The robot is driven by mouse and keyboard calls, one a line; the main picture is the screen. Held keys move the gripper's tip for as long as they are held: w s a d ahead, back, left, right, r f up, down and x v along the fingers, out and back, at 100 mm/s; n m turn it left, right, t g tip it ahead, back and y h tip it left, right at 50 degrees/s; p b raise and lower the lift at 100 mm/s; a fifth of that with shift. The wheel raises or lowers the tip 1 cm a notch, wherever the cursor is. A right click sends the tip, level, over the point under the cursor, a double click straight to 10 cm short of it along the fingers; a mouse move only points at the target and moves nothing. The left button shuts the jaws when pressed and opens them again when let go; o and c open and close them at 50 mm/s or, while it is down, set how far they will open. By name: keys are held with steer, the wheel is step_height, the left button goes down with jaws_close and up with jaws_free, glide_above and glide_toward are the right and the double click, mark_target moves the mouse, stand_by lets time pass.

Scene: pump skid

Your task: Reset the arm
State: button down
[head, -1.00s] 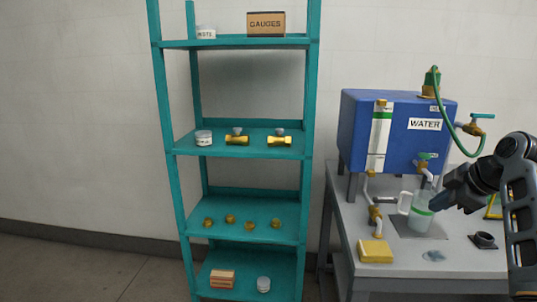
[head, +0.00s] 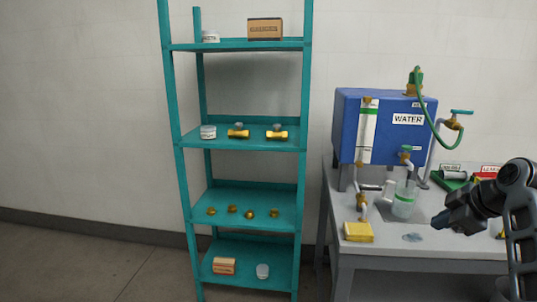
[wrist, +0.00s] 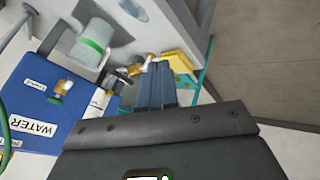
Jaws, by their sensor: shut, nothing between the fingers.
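My gripper (head: 438,224) is at the right of the head view, in front of the grey bench and to the right of the jug. Its fingers are shut and empty; in the wrist view the closed fingers (wrist: 156,86) point up the picture. The blue WATER tank (head: 385,128) stands on the bench. A clear jug with a green band (head: 404,201) stands under the tank's tap, apart from my gripper. The jug also shows in the wrist view (wrist: 92,45), at the upper left.
A yellow block (head: 358,232) lies at the bench's front edge, with a bluish wet-looking patch (head: 413,237) beside it. A green tray (head: 450,180) and a red tray (head: 487,179) stand behind my arm. A teal shelf (head: 240,241) holds fittings and jars. The floor at left is clear.

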steer(key=s+a+f+m+t+h, duration=0.1)
steer(key=s+a+f+m, duration=0.15)
steer(key=s+f, duration=0.4)
steer(key=s+a+f+m+h, duration=0.15)
steer(key=s+a+f, duration=0.25)
steer(key=f, duration=0.6)
steer(key=s+a+f+m+t, duration=0.1)
steer(key=s+a+f+m, duration=0.15)
steer(key=s, duration=0.45)
steer(key=s+a+f+m+t, duration=0.1)
steer(key=s+a+f, duration=0.2)
steer(key=s, duration=0.5)
steer(key=s+a+r+m+t, duration=0.1)
steer(key=s+a+r, duration=0.15)
steer(key=s, duration=0.65)
steer(key=s+a+r+m+t, duration=0.1)
steer(key=s+a+r, duration=0.15)
steer(key=s, duration=0.65)
steer(key=s+a+r+m+t, duration=0.2)
steer(key=s+r, duration=0.9)
steer(key=r, duration=0.1)
steer(key=shift+a+r, duration=0.25)
